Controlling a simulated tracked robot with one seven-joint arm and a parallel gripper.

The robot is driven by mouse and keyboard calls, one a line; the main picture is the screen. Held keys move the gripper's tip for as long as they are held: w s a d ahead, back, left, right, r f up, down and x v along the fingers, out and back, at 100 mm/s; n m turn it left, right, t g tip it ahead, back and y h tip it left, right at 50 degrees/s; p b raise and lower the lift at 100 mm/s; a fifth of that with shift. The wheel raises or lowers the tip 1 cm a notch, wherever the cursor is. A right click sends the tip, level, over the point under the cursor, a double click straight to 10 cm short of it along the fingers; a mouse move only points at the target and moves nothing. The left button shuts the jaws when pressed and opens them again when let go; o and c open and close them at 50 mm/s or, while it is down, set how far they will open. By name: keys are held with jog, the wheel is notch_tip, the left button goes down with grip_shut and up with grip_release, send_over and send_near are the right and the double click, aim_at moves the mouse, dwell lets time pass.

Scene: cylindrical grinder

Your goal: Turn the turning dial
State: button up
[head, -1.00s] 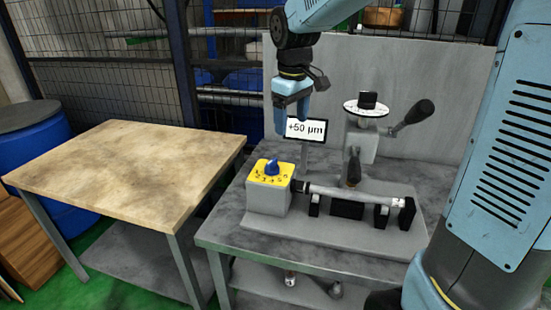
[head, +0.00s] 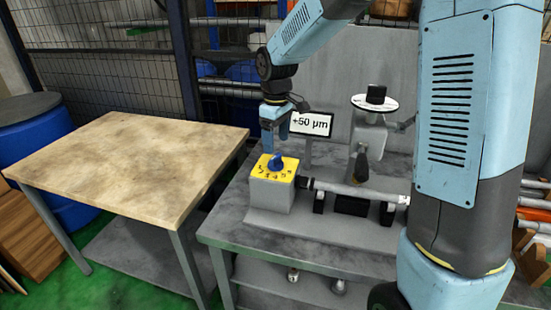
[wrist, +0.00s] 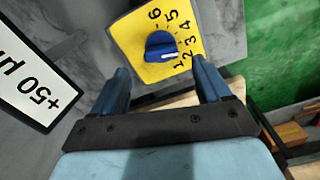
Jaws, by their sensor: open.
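The turning dial is a blue knob (head: 275,161) on a yellow numbered plate (head: 288,174), on top of a grey box (head: 268,195) at the left end of the grinder. In the wrist view the blue knob (wrist: 161,47) lies ahead of the fingertips, slightly left of the middle between them. Its white pointer mark is directed toward the low numbers, near 1 and 2. My gripper (wrist: 160,76) is open and empty, with a finger on each side below the yellow plate (wrist: 140,25) in the picture. In the head view my gripper (head: 274,150) is just above the knob; contact cannot be told.
A "+50 µm" sign (head: 311,124) stands close behind and right of my gripper. A grey shaft (head: 355,191) extends right of the dial box. A white disc with a black knob (head: 374,102) stands behind it. A bare wooden table (head: 120,165) is to the left.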

aim_at(276, 156)
notch_tip(276, 156, down, 7)
jog(key=shift+r, duration=0.1)
dwell(0.4)
jog(key=c, duration=1)
